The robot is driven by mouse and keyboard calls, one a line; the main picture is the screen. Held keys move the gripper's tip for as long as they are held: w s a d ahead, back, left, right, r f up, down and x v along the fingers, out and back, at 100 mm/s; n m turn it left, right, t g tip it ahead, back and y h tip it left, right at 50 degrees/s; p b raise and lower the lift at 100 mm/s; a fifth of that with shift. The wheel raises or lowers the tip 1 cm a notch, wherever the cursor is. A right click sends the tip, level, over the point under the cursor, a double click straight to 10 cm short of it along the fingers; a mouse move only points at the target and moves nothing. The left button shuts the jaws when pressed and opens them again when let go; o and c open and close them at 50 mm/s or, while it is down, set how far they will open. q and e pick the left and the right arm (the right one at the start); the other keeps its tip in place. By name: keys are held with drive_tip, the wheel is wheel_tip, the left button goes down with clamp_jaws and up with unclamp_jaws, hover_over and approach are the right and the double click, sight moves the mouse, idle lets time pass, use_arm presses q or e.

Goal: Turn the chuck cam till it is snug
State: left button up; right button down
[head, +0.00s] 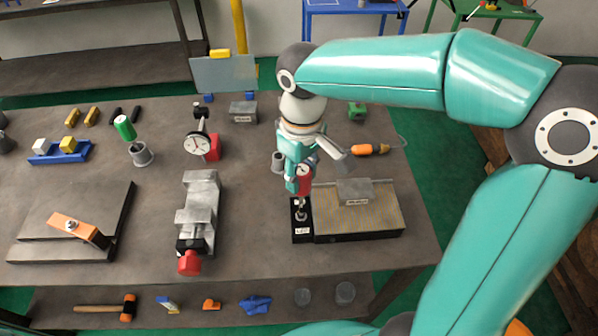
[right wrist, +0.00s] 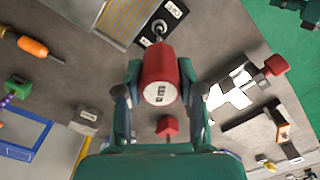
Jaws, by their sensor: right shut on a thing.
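My right gripper (head: 298,176) is shut on a red cylindrical tool (head: 305,184). In the right wrist view the gripper (right wrist: 158,76) has a finger on either side of the tool (right wrist: 160,68), whose white end face with dark marks points at the camera. The tool is over a black block (head: 302,236) with a metal cam fitting (head: 301,214) and a white label, at the left end of the chuck (head: 385,216). The fitting also shows beyond the tool in the wrist view (right wrist: 159,27). The tool's lower tip is hard to make out, so I cannot tell whether it touches. My left gripper is not in view.
A grey block (head: 354,190) lies on the chuck's striped top. A vise (head: 199,205) with a red knob and a dial indicator (head: 198,145) stand to the left. An orange-handled tool (head: 368,149) lies behind. Bare table lies between vise and black block.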

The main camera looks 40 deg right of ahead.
drive_tip(key=shift+f+b, duration=0.65)
drive_tip(key=shift+f, duration=0.15)
idle(0.4)
drive_tip(key=c, duration=1.3)
unclamp_jaws()
clamp_jaws()
